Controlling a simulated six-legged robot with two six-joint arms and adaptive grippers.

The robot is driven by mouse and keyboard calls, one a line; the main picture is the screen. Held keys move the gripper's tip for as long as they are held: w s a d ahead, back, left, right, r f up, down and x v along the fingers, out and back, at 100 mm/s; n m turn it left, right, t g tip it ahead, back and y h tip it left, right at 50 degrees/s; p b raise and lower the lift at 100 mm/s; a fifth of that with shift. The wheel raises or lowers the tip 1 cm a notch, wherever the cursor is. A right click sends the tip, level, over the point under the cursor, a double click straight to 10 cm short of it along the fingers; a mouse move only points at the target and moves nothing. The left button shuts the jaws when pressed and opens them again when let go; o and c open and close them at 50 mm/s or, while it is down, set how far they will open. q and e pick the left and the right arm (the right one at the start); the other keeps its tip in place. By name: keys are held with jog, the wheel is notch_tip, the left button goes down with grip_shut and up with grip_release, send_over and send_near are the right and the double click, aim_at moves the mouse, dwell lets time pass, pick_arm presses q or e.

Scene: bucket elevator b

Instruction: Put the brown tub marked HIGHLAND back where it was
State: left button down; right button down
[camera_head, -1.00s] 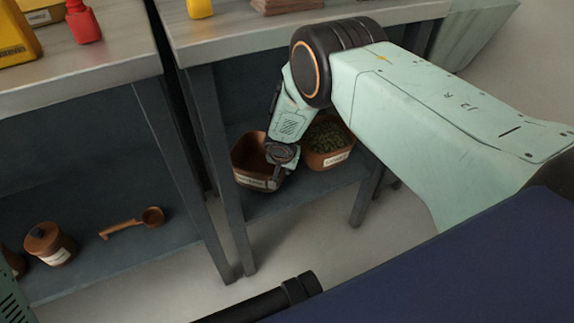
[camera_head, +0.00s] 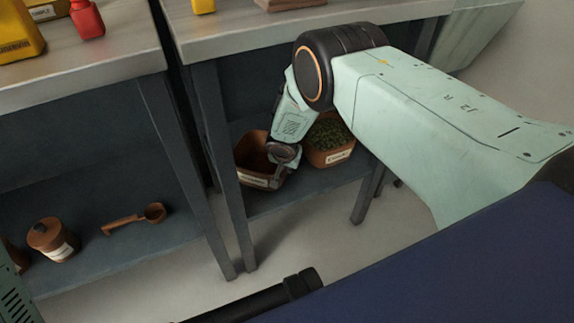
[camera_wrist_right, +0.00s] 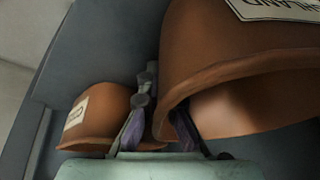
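The brown tub marked HIGHLAND (camera_head: 250,160) is at the lower shelf of the right-hand bench in the head view, upright or nearly so. In the right wrist view the tub (camera_wrist_right: 225,60) is large, and only the end of its label shows. My right gripper (camera_wrist_right: 160,115) is shut on the tub's rim, one finger outside the wall and one inside; the inner fingertip is hidden. In the head view the right gripper (camera_head: 284,163) is at the tub's right side. I cannot tell whether the tub's base touches the shelf. My left gripper is out of view.
A brown tub of green herbs (camera_head: 330,155) stands close on the right; it also shows in the wrist view (camera_wrist_right: 97,112). Bench legs (camera_head: 222,180) flank the shelf. A lidded jar (camera_head: 52,240) and wooden scoop (camera_head: 135,218) lie on the left shelf.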

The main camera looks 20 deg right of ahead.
jog(key=c, duration=2)
grip_release()
jog(key=shift+f, duration=0.1)
jog(key=o, duration=0.6)
jog(key=shift+c, duration=0.2)
jog(key=v, duration=1.2)
